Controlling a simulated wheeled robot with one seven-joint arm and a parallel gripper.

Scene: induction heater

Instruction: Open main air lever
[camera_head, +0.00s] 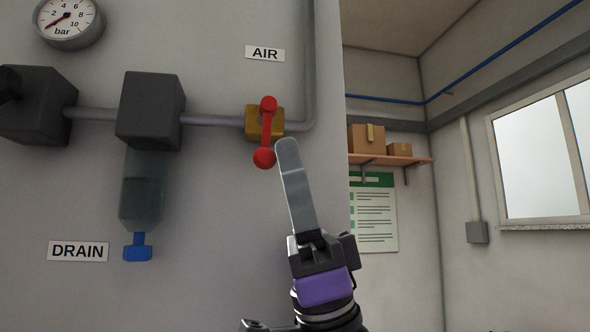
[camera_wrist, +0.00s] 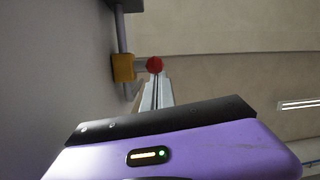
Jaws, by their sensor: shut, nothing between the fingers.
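The red air lever (camera_head: 267,134) sits on a brass-yellow valve body (camera_head: 252,123) on the pipe, under the AIR label (camera_head: 265,54). The lever hangs roughly vertical, across the horizontal pipe, with its round red knob at the lower end. My gripper (camera_head: 287,146) is shut and empty, its fingertips just right of the knob in the head view. In the wrist view the red knob (camera_wrist: 155,65) shows just beyond the fingertips (camera_wrist: 155,82), and the yellow valve body (camera_wrist: 123,68) is to its left. I cannot tell whether the fingers touch the knob.
A dark filter block (camera_head: 150,108) with a clear bowl and blue drain knob (camera_head: 138,247) is left of the valve. A gauge (camera_head: 68,22) is at upper left. The vertical pipe (camera_head: 308,60) rises right of the valve. Free space lies right of the panel edge.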

